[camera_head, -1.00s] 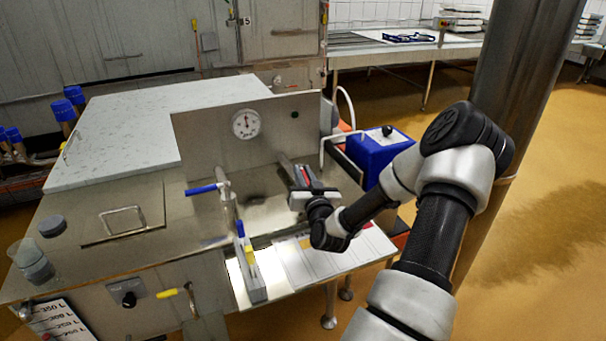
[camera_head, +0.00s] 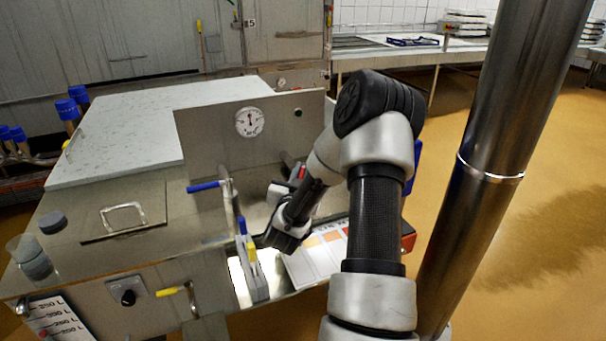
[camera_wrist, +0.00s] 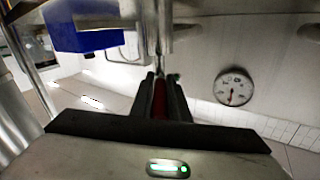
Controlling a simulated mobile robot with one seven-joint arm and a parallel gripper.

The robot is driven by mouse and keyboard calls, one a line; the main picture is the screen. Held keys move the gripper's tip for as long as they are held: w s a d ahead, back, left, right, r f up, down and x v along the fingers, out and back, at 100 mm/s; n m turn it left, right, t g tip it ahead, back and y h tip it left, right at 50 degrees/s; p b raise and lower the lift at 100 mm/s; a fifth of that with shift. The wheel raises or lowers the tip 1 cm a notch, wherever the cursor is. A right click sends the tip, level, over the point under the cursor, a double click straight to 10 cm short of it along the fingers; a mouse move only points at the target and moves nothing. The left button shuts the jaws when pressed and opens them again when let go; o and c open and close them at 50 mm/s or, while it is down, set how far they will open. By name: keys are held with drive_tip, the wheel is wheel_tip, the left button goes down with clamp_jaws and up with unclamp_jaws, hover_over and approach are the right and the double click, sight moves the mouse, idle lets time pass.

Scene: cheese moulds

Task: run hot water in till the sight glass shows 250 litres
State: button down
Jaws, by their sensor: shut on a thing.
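My gripper (camera_head: 297,174) is at the steel back panel of the vat, right of the round dial. In the wrist view its fingers (camera_wrist: 160,98) are shut on a red handle (camera_wrist: 159,100), in line with a steel pipe fitting. The handle is mostly hidden by the fingers, and no water stream can be made out. A white scale plate (camera_head: 62,322) with black litre figures and red marks hangs at the vat's front left. It is cut by the picture edge, its figures are small, and I cannot tell the level.
The round dial (camera_head: 249,122) is on the panel. A blue-handled lever (camera_head: 204,187) and an upright rack with blue and yellow handles (camera_head: 250,262) stand left of my arm. A yellow-handled valve (camera_head: 169,291) sticks out in front. A blue box (camera_wrist: 85,35) is near my gripper.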

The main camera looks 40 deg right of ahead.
drive_tip(key=c, duration=1.7)
unclamp_jaws()
drive_tip(key=shift+c, duration=0.2)
drive_tip(key=p+v, duration=0.1)
drive_tip(key=v, duration=1.1)
